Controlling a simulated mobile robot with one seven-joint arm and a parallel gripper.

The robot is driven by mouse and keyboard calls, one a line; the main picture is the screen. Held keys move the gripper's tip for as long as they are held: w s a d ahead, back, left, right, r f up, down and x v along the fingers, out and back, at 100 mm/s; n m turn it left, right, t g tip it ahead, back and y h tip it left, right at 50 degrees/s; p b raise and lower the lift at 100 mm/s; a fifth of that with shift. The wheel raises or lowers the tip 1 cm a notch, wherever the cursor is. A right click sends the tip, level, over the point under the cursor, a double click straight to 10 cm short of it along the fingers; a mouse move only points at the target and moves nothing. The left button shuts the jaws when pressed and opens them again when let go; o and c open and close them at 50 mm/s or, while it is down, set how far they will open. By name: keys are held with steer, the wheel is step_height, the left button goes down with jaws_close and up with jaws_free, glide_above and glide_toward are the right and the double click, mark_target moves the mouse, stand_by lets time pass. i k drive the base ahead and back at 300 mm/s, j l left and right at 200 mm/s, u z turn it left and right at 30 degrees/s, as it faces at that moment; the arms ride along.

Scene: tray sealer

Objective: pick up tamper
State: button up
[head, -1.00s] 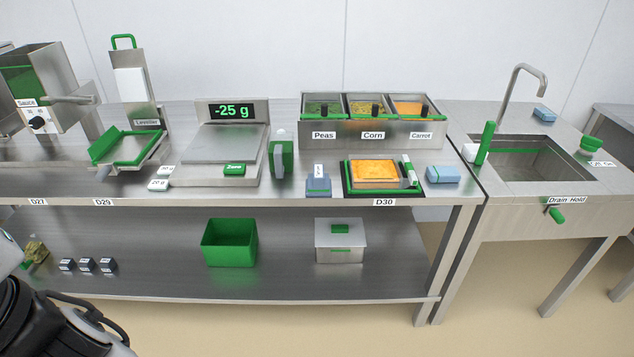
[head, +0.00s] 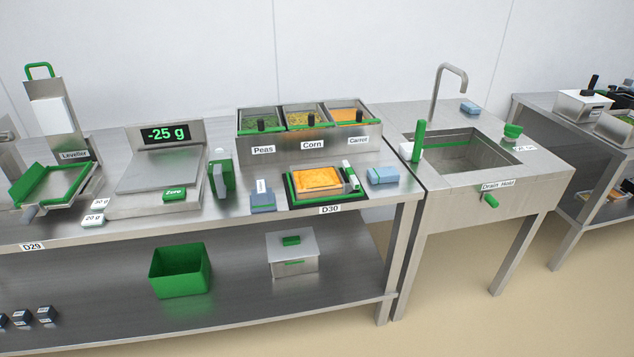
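No object can be read as the tamper with certainty in the head view. A small blue-grey block with an upright label (head: 263,205) lies on the counter, its writing too small to read. An upright green handle on a white base (head: 417,145) stands at the sink's left edge. A green container with a grey handle (head: 221,178) stands right of the scale. A black-and-green tray holder (head: 327,201) with orange contents is at the counter's front edge. My gripper is not in view.
The scale (head: 160,173) reads -25 g. Peas, corn and carrot bins (head: 309,145) stand at the back. A blue sponge-like block (head: 382,176) is right of the tray holder. A green bin (head: 181,272) and a lidded steel box (head: 292,255) sit on the lower shelf.

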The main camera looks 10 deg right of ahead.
mark_target(263, 199)
steer(key=i+j, duration=0.25)
steer(key=i+j+z, duration=0.1)
steer(key=j, duration=0.2)
steer(key=i+j+z, duration=0.25)
steer(key=j, duration=0.4)
steer(key=i+z, duration=0.1)
steer(key=z, duration=1.2)
